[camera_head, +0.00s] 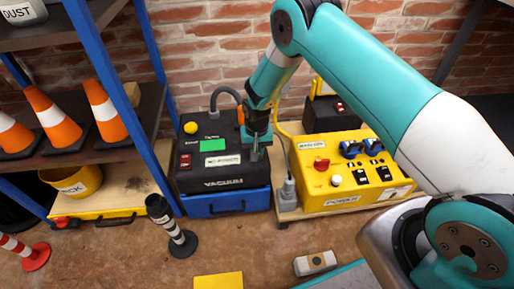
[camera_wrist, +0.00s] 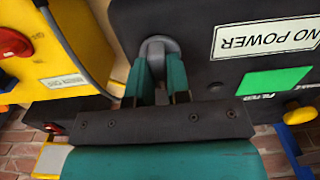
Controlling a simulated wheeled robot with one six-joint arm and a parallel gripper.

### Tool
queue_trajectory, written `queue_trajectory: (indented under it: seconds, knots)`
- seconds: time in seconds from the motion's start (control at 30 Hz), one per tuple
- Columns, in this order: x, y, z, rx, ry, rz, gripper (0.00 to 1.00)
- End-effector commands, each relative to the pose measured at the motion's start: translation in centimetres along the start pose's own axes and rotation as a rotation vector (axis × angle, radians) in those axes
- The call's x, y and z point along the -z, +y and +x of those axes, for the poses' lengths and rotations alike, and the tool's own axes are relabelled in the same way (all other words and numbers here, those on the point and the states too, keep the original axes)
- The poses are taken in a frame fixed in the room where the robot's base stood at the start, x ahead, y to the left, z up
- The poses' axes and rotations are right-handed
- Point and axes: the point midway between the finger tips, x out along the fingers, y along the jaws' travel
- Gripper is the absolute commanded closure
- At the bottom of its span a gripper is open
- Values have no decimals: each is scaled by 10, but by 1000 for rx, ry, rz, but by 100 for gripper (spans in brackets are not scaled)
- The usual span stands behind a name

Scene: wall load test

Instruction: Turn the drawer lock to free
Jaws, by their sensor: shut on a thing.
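My gripper (camera_head: 256,152) is at the right side of the black vacuum's (camera_head: 194,176) top panel. In the wrist view my gripper (camera_wrist: 161,68) is shut on a grey rounded part (camera_wrist: 160,45) of the dark panel; I cannot tell exactly what this part is. At the lower left, a yellow-edged drawer (camera_head: 92,214) under the shelf has a dark handle (camera_head: 116,221) and a small red knob (camera_head: 61,222) on its front, well away from my gripper. The knob looks like the lock; its setting is too small to read.
A yellow power unit (camera_head: 352,180) with knobs stands right of the vacuum, a grey plug (camera_head: 289,192) beside it. A blue-framed shelf (camera_head: 120,100) holds orange cones (camera_head: 53,120). Some floor is clear in front.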

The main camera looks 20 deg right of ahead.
Motion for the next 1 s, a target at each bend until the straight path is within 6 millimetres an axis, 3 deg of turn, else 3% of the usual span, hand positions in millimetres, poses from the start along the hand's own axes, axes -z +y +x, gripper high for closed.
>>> queue_trajectory:
  seconds: [0.5, 0.53, 0.63, 1.0]
  knots:
    - [-1, 0, 0, -1, -3, 22, 100]
    - [-1, 0, 0, -1, -3, 22, 81]
    - [-1, 0, 0, -1, -2, 21, 58]
    - [0, 0, -7, 0, 0, 20, 57]
